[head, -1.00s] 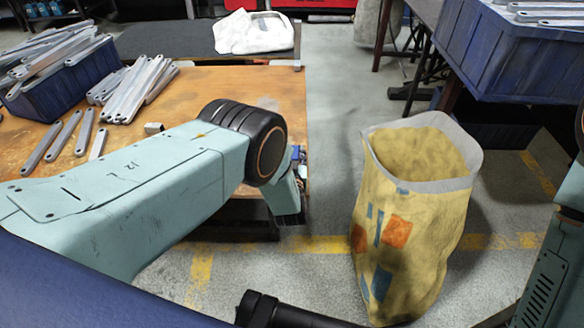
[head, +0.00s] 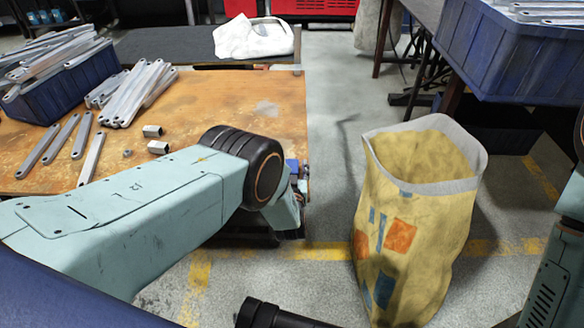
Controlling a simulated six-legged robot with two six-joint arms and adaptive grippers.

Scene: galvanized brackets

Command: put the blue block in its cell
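A small blue patch (head: 292,164) shows at the table's right edge, just past the black wrist joint of my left arm. It may be the blue block, but most of it is hidden and I cannot tell whether it is held. My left gripper (head: 300,184) is at that edge, largely hidden behind my own wrist. Its fingers cannot be made out. I cannot make out a divided tray or a cell for the block. My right gripper is not in view.
The worn wooden table (head: 215,95) carries a blue crate (head: 50,97) of metal brackets, loose brackets (head: 135,95) and small metal nuts (head: 158,147). A white cloth (head: 253,40) lies behind. A yellow bag (head: 410,240) stands open on the floor. Another blue crate (head: 525,60) is upper right.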

